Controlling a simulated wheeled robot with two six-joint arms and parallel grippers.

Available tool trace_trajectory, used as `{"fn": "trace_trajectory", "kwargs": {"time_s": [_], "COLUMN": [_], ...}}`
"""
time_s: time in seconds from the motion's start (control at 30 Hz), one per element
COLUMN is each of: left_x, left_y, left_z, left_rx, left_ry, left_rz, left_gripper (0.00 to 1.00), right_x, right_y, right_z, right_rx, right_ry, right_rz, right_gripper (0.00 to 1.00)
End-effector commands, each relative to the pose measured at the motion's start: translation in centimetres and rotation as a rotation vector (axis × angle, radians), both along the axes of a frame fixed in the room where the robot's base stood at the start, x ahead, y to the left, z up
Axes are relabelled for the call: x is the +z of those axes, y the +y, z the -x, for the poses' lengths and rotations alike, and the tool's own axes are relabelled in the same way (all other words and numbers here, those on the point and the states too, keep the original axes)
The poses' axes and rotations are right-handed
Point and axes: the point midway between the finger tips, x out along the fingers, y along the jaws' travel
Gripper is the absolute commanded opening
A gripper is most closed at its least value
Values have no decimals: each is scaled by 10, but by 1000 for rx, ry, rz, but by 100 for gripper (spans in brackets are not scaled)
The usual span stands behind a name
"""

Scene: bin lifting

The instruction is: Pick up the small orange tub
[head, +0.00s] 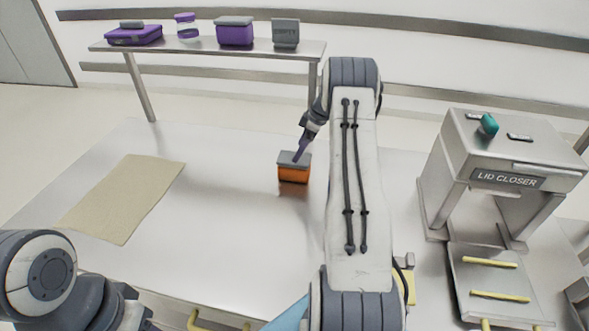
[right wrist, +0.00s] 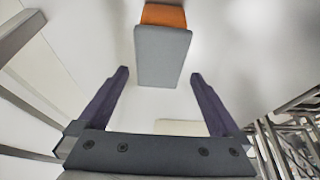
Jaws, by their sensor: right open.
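The small orange tub (head: 293,174) with a grey lid (head: 288,158) stands upright on the metal table, right of its middle. In the right wrist view the grey lid (right wrist: 162,56) fills the upper middle, and a strip of the orange tub (right wrist: 164,15) shows above it. My right gripper (head: 298,157) is beside the tub in the head view, its finger overlapping the lid.
A tan mat (head: 125,198) lies on the left of the table. A raised shelf (head: 200,48) at the back holds purple and grey containers. A lid closer machine (head: 505,165) stands at the right. The table between mat and tub is clear.

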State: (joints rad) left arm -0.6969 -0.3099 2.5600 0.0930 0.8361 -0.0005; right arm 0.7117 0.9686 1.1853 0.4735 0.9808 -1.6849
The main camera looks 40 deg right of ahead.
Motion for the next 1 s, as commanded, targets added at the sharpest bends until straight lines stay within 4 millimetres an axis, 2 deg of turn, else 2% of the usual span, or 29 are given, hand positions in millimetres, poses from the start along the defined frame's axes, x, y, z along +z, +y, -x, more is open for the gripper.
{"fn": "trace_trajectory", "kwargs": {"time_s": [0.23,0.37,0.5,1.0], "left_x": [12,27,30,28], "left_y": [0,0,0,0], "left_z": [0,0,0,0], "left_rx": [0,1,1,1], "left_ry": [0,0,0,0], "left_rz": [0,0,0,0], "left_gripper": [50,50,50,50], "right_x": [-18,-37,-54,-60], "right_y": [6,9,13,13], "right_z": [-5,-9,-15,-16], "right_rx": [0,0,1,-1], "right_ry": [1,4,1,0], "right_rz": [-2,-3,-1,1], "right_gripper": [100,100,100,100]}}
